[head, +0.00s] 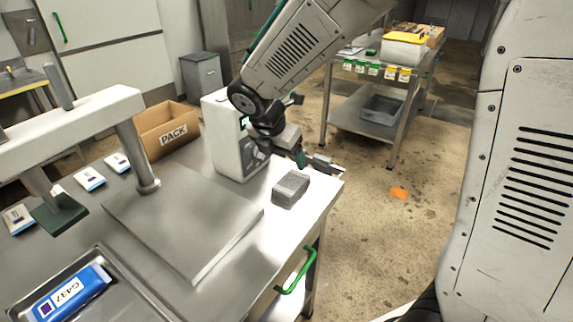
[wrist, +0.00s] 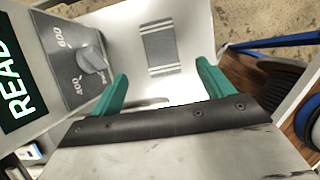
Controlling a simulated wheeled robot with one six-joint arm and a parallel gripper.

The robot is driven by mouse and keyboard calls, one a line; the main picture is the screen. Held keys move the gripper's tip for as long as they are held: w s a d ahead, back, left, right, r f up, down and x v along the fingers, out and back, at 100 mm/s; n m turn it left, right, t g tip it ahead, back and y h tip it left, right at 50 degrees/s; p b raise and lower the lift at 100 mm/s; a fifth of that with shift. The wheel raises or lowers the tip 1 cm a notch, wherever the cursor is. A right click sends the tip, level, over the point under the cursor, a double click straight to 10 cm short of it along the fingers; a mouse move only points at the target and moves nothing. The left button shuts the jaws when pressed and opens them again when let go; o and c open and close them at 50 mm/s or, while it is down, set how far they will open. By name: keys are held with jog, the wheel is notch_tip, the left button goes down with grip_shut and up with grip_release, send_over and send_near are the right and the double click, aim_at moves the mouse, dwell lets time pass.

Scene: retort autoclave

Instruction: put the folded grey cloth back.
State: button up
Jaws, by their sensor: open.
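The folded grey cloth (head: 291,188) lies as a thick flat block near the right corner of the steel table, just in front of the white dial device. In the wrist view the cloth (wrist: 161,51), grey with pale stripes, shows beyond and between my fingertips on the bright tabletop. My gripper (head: 319,163) has green fingers and hangs close behind the cloth near the table's edge. In the wrist view my gripper (wrist: 162,72) is open, with nothing between its fingers and a gap to the cloth.
The dial device (head: 226,140) stands close left of my gripper. A PACK carton (head: 166,132), a press-like frame with a flat plate (head: 180,225), and a tray with a blue pouch (head: 70,294) share the table. A wheeled trolley (head: 372,125) stands behind, across open floor.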

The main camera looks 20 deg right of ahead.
jog(key=s+d+r+m+y, duration=0.1)
jog(key=s+d+r+m, duration=0.15)
jog(key=s+m, duration=0.25)
jog(key=s+d+r+m+g, duration=0.1)
jog(key=s+d+r+m, duration=0.15)
jog(key=s+m, duration=0.2)
jog(key=s+d+r+m+y, duration=0.1)
jog(key=s+d+r+m, duration=0.15)
jog(key=s+m, duration=0.2)
jog(key=s+r+m+y, duration=0.1)
jog(key=s+m, duration=1)
jog(key=s, duration=0.2)
jog(key=shift+s+a+r+g+y, duration=0.3)
jog(key=shift+a+r+y, duration=0.05)
jog(key=shift+a+y, duration=0.05)
